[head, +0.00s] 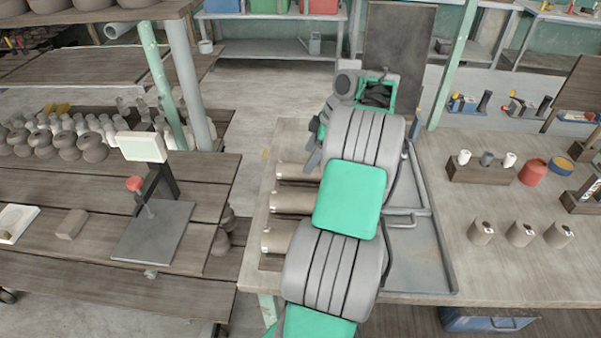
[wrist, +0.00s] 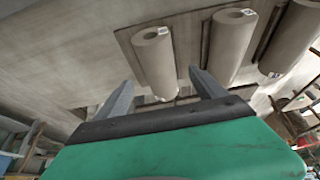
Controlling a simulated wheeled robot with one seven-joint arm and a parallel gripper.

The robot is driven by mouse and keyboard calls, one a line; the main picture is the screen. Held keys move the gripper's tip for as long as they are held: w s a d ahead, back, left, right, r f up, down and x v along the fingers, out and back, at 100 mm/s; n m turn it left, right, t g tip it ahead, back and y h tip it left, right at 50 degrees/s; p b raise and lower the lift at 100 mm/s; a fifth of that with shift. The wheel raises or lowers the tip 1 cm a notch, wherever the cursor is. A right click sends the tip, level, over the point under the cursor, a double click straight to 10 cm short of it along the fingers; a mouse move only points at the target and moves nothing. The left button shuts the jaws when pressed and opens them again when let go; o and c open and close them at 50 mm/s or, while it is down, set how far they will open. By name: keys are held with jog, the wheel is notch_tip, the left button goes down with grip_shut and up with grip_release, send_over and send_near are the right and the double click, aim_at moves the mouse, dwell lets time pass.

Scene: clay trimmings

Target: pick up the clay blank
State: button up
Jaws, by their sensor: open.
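Three pale brown clay blanks lie side by side on a dark board on the wooden table. In the head view I see a far one (head: 296,171), a middle one (head: 291,203) and a near one (head: 279,240), partly hidden by my arm. The wrist view shows three blanks, with one (wrist: 153,58) ahead of my gripper (wrist: 160,88), roughly between its open, empty fingers. The others (wrist: 231,45) (wrist: 292,38) lie to its right. I cannot tell whether a finger touches a blank. In the head view my arm mostly hides the gripper.
A grey metal tray (head: 424,262) lies right of my arm. Several clay cylinders (head: 520,233), a small rack (head: 482,170) and a red jar (head: 533,172) stand farther right. A stand with a red knob (head: 135,184) is on the left table. Bare tabletop shows behind the blanks.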

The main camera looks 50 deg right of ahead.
aim_at(303, 164)
jog(key=x, duration=0.5)
jog(key=shift+w+a+f, duration=0.1)
jog(key=shift+w+f, duration=0.1)
jog(key=shift+w, duration=0.05)
jog(key=shift+c, duration=0.2)
grip_shut()
dwell(0.3)
jog(key=shift+r, duration=0.1)
